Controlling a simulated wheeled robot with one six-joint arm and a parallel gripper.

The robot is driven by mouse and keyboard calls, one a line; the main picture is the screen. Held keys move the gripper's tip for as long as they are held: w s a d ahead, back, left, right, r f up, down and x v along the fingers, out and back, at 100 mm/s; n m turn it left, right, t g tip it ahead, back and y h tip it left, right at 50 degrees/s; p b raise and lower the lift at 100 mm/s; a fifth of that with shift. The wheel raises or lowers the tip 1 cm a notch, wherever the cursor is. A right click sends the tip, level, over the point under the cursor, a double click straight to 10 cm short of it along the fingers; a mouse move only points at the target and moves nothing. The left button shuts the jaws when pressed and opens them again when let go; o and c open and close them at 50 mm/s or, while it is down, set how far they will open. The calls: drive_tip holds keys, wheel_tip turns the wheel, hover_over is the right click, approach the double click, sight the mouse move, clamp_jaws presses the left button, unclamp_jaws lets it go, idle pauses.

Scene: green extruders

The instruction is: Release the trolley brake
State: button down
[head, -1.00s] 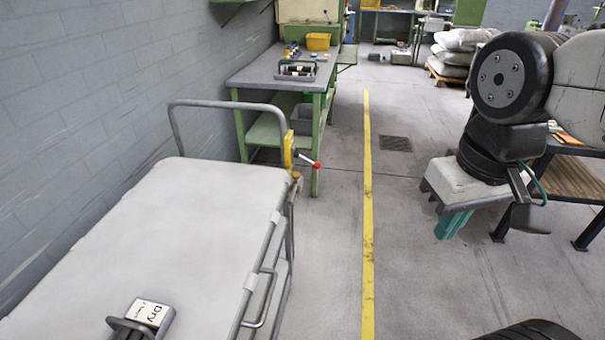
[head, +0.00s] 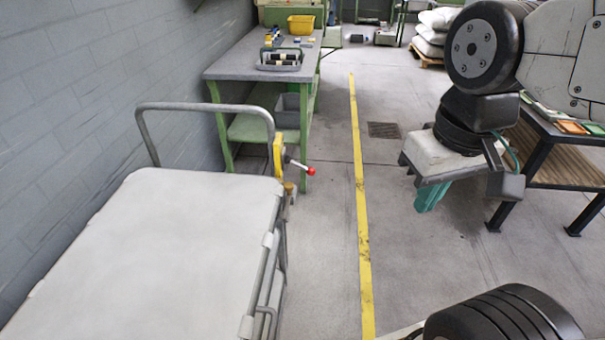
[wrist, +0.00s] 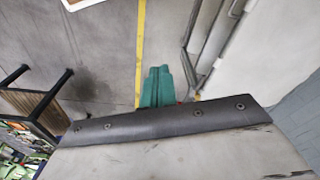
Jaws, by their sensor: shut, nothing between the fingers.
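The trolley (head: 150,255) stands at the left in the head view, with a pale flat top and a grey tube push handle (head: 205,106) at its far end. The brake lever (head: 300,167), a metal rod with a red knob (head: 311,171), sticks out to the right from a yellow bracket (head: 278,155) at the trolley's far right corner. My gripper (head: 430,197) has teal fingers, shut and empty, pointing down over the floor right of the yellow line, well apart from the lever.
A green workbench (head: 262,72) with a tool caddy (head: 280,60) and a yellow bin (head: 300,25) stands beyond the trolley along the grey wall. A dark-framed table (head: 555,150) is at the right. The floor around the yellow line (head: 360,200) is clear.

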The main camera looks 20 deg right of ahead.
drive_tip(key=w+a+f+n+t, duration=0.1)
drive_tip(key=w+f+n+t, duration=0.2)
drive_tip(key=w+f+n, duration=0.75)
drive_tip(key=w+f+n+t, duration=0.1)
drive_tip(key=w+f+t, duration=0.2)
drive_tip(key=w, duration=1.5)
drive_tip(key=n+t, duration=0.8)
drive_tip(key=n, duration=0.4)
approach(300, 166)
wheel_tip(300, 166, down, 3)
drive_tip(key=s+d, duration=0.2)
drive_tip(key=s, duration=0.1)
drive_tip(key=shift+w+a+f+y, duration=0.15)
drive_tip(key=shift+a+f+y, duration=0.05)
drive_tip(key=shift+y, duration=0.2)
drive_tip(key=x, duration=1)
